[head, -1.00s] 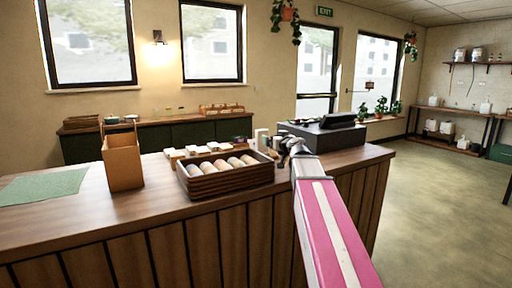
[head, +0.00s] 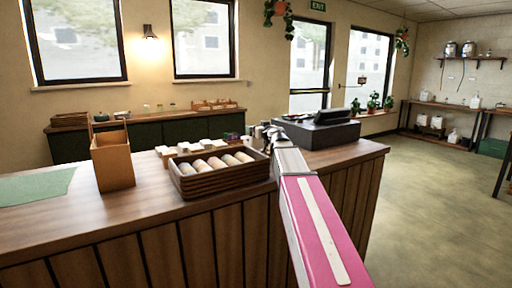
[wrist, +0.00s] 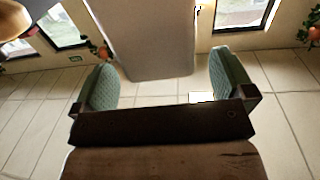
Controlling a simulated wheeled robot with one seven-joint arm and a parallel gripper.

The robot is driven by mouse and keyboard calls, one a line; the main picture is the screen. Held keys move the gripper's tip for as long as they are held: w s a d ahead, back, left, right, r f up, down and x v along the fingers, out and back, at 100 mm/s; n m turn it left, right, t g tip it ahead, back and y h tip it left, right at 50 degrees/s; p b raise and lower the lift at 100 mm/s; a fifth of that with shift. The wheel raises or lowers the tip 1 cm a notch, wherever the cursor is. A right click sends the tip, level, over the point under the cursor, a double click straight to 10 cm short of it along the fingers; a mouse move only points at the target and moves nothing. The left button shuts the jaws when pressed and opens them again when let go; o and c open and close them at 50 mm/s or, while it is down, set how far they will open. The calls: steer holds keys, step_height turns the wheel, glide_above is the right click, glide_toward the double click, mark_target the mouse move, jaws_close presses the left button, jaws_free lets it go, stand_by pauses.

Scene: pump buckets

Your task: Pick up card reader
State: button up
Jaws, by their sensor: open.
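My gripper (head: 270,134) is beyond the wooden basket at the back of the counter, just left of the dark cash register (head: 318,132). In the wrist view my gripper (wrist: 160,66) is open, with two green padded fingers apart. A flat grey panel with rounded corners (wrist: 150,40) shows between and beyond the fingers; I cannot tell whether it is the card reader or how far away it is. No card reader can be made out for sure in the head view, where my arm and small items crowd that spot.
The wooden basket (head: 190,187) holds several rolls on the counter (head: 120,220). A tan wooden box (head: 112,163) and a green mat (head: 35,188) are to the left. Small white blocks (head: 205,147) stand behind the basket. The floor at right (head: 430,200) is clear.

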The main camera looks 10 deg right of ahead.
steer(key=x, duration=0.2)
steer(key=shift+w, duration=0.4)
steer(key=c, duration=1.5)
steer(key=shift+c, duration=0.4)
steer(key=shift+r, duration=0.15)
